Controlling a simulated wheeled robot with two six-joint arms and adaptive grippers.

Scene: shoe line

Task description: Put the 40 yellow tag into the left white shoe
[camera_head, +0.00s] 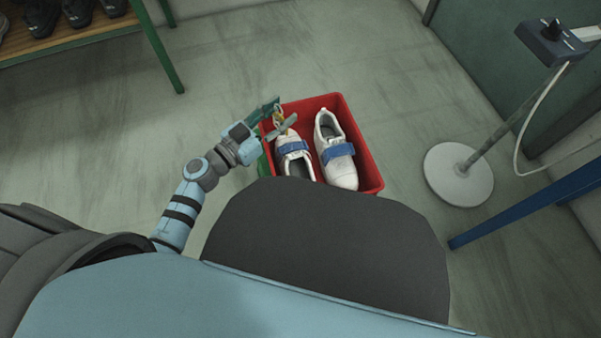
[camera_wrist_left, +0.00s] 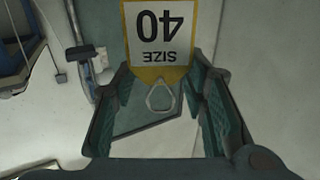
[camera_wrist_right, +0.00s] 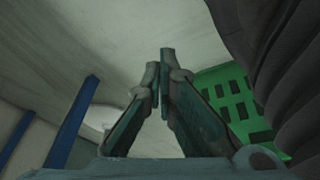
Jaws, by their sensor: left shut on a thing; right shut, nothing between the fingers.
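The yellow-edged tag printed "SIZE 40" (camera_wrist_left: 160,35) hangs by its loop (camera_wrist_left: 160,97) between the fingers of my left gripper (camera_wrist_left: 163,92), which is shut on it. The tag shows there as a small yellow patch (camera_head: 280,118). My right gripper (camera_wrist_right: 163,65) is shut and empty in the right wrist view, away from the shoes.
The red crate (camera_head: 362,138) also holds the right white shoe (camera_head: 338,152). A green crate (camera_wrist_right: 225,92) shows in the right wrist view. A stand with a round white base (camera_head: 459,174) and a blue beam (camera_head: 525,211) are right. A shoe rack (camera_head: 75,40) is back left.

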